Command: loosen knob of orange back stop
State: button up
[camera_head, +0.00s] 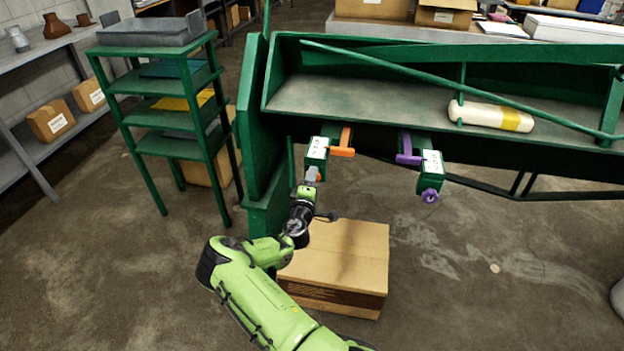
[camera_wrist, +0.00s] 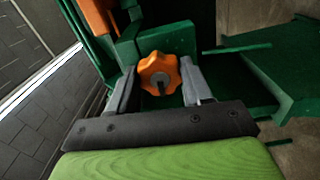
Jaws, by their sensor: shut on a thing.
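The orange back stop (camera_head: 343,146) sits on a green block with a white label, at the front of the green machine. Its orange star-shaped knob (camera_wrist: 159,73) shows in the wrist view, between the two grey fingers of my gripper (camera_wrist: 163,88). The fingers flank the knob, one on each side. In the head view my gripper (camera_head: 311,174) is at the near end of the labelled block and hides most of the knob. The purple back stop (camera_head: 408,151), with its purple knob (camera_head: 430,196), is to the right, apart from my gripper.
The green machine (camera_head: 400,95) spans the back, with a white roll with a yellow band (camera_head: 490,116) on its bed. A cardboard box (camera_head: 345,255) stands on the floor below my gripper. A green shelf rack (camera_head: 146,90) is at left. Floor at right is mostly clear.

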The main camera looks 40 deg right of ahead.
jog(key=n+p, duration=0.1)
jog(key=n, duration=0.5)
jog(key=shift+n+p, duration=0.3)
jog(key=shift+p, duration=0.05)
dwell(0.4)
jog(key=o, duration=1)
jog(key=shift+o, duration=0.2)
jog(key=p+v, duration=0.2)
jog(key=v, duration=1.3)
jog(key=shift+s+a+p, duration=0.2)
jog(key=shift+a+p, duration=0.1)
jog(key=shift+p, duration=0.05)
